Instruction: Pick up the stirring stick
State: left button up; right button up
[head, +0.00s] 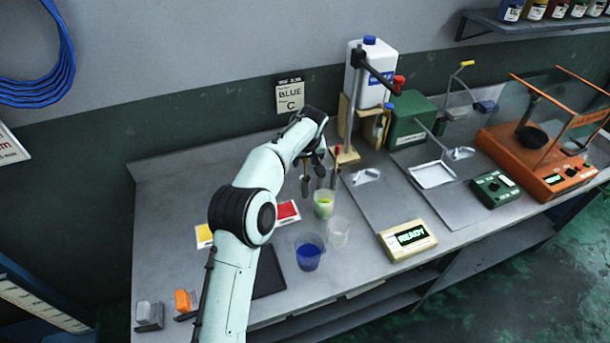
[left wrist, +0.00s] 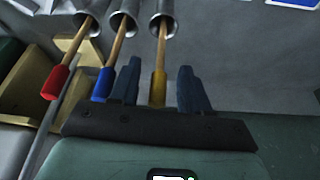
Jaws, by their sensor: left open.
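Three wooden stirring sticks stand in separate metal tubes, best seen in the left wrist view. One has a yellow end (left wrist: 158,88), one a blue end (left wrist: 103,84) and one a red end (left wrist: 55,82). My left gripper (left wrist: 159,68) is open. The yellow-ended stick lies between its two fingers in the picture, with gaps on both sides; I cannot tell the depth. The blue-ended stick is just outside one finger. In the head view my left gripper (head: 314,157) is above the tubes and partly hides the sticks. My right gripper is not in view.
A cup with green liquid (head: 323,205), a clear cup (head: 338,232) and a cup with blue liquid (head: 308,252) stand close in front. A stand with a clamp (head: 353,100) and a white jug (head: 372,72) are just behind right. A READY device (head: 407,240) is at the front.

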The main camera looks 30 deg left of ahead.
pick_arm(q)
jog(key=shift+w+a+f, duration=0.1)
jog(key=shift+w+f, duration=0.1)
jog(key=shift+w, duration=0.15)
jog(key=shift+s, duration=0.1)
grip_shut()
jog(key=shift+r, duration=0.1)
